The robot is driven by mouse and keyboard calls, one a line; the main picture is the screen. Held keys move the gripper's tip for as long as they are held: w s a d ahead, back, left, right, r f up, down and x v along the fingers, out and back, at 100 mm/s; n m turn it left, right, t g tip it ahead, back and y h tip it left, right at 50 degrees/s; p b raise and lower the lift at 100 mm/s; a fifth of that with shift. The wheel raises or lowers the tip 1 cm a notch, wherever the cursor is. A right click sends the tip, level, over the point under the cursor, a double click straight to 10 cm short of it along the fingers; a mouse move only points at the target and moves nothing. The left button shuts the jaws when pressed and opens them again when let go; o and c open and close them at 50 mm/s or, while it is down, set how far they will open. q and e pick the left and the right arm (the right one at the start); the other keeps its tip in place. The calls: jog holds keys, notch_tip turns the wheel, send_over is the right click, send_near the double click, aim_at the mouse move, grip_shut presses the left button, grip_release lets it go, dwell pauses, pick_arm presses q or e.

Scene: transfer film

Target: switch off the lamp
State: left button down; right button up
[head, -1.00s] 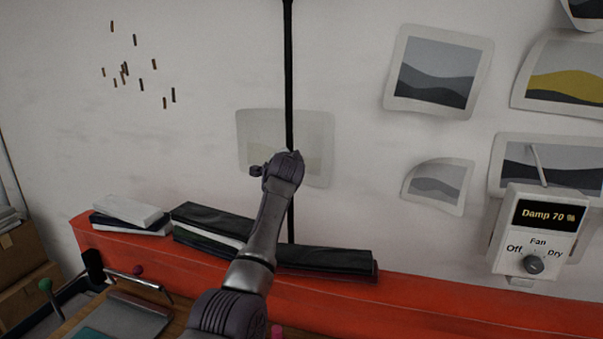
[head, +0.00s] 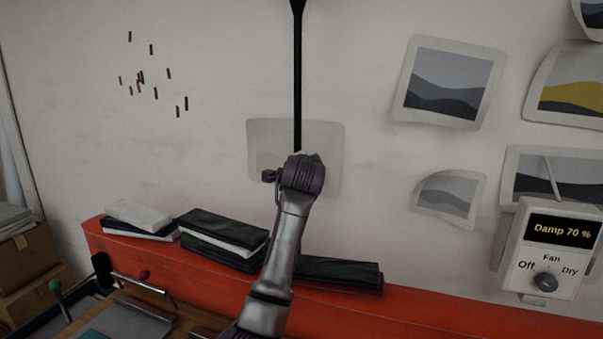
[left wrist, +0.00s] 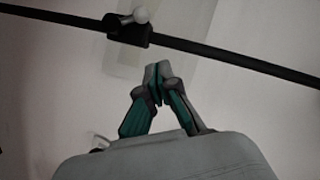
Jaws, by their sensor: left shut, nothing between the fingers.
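The lamp's slim black pole (head: 297,75) runs up the wall in the head view; its head is out of view. In the left wrist view the pole (left wrist: 235,63) crosses the top, with a small black block (left wrist: 128,32) on it carrying a pale rounded knob (left wrist: 141,15). My left gripper (left wrist: 157,72) is shut and empty, with a visible gap in the picture between its fingertips and the pole and block. In the head view my arm covers the pole's lower part, and the fingers and block are hidden. My right gripper is not in view.
A red ledge (head: 440,314) runs along the wall, with dark stacks (head: 225,238) and a white stack (head: 137,216) on it. A control box (head: 548,250) reading "Damp 70 %" is at right. Prints (head: 450,83) hang on the wall. Cardboard boxes (head: 30,262) stand at left.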

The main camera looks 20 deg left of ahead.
pick_arm(q)
jog(key=shift+s+d+r, duration=0.25)
jog(key=shift+s+d, duration=0.5)
jog(key=shift+s, duration=0.2)
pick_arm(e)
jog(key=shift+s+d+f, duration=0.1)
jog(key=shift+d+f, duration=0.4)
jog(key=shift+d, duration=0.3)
pick_arm(q)
jog(key=shift+d, duration=0.1)
